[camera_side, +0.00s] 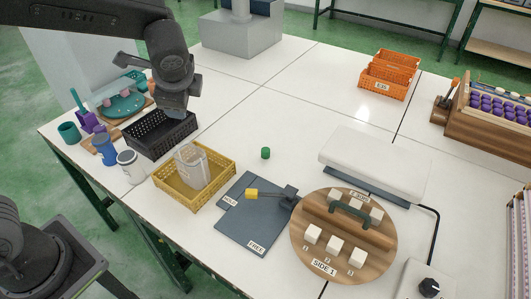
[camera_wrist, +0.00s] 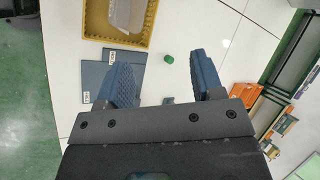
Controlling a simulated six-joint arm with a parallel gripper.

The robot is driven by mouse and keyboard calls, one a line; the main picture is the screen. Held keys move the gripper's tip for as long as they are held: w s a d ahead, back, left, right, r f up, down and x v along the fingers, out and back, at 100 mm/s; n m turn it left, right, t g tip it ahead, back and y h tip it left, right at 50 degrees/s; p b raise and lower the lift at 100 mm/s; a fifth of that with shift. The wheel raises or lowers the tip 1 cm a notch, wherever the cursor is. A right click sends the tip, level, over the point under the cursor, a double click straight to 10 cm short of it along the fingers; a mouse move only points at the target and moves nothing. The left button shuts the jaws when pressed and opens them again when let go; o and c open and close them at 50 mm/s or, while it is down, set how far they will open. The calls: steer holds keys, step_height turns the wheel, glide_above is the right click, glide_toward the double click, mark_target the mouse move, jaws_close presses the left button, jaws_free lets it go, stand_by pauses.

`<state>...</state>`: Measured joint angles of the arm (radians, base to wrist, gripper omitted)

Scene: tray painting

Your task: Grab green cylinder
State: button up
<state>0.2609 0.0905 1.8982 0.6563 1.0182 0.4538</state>
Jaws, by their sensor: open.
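The small green cylinder (camera_side: 265,153) stands on the white table, right of the yellow crate (camera_side: 226,178). It also shows in the wrist view (camera_wrist: 168,58), between and beyond the fingertips. My gripper (camera_wrist: 162,68) is open and empty, with its two blue-grey fingers spread wide. It is apart from the green cylinder. In the side view my arm comes in from the upper left and its end is over the black crate (camera_side: 157,147); the fingertips are not clear there.
A clear container (camera_side: 190,168) stands in the yellow crate. A dark mat (camera_side: 240,228) with a yellow-ended tool (camera_side: 252,194) and a round wooden board (camera_side: 375,245) with white cubes lie nearer. A white box-like device (camera_side: 370,165) is at right. The table around the cylinder is clear.

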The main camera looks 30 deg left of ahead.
steer(key=w+d+f+m+t+y, duration=0.25)
steer(key=w+d+f+m, duration=0.35)
steer(key=w+f+m, duration=0.4)
steer(key=w+d+f+m+t+y, duration=0.25)
steer(key=w+d+f+m, duration=0.35)
steer(key=f, duration=0.3)
steer(key=h, duration=0.1)
glide_toward(266, 152)
steer(key=shift+w+a+f+n, duration=0.4)
steer(key=shift+w+a+f, duration=0.05)
steer(key=shift+w+a, duration=0.2)
steer(key=shift+w+a+f+t, duration=0.1)
steer(key=shift+a+f+t, duration=0.05)
steer(key=shift+f+t, duration=0.15)
steer(key=shift+x, duration=3.5)
steer(key=shift+r, duration=0.1)
steer(key=shift+c, duration=0.3)
steer(key=c, duration=0.9)
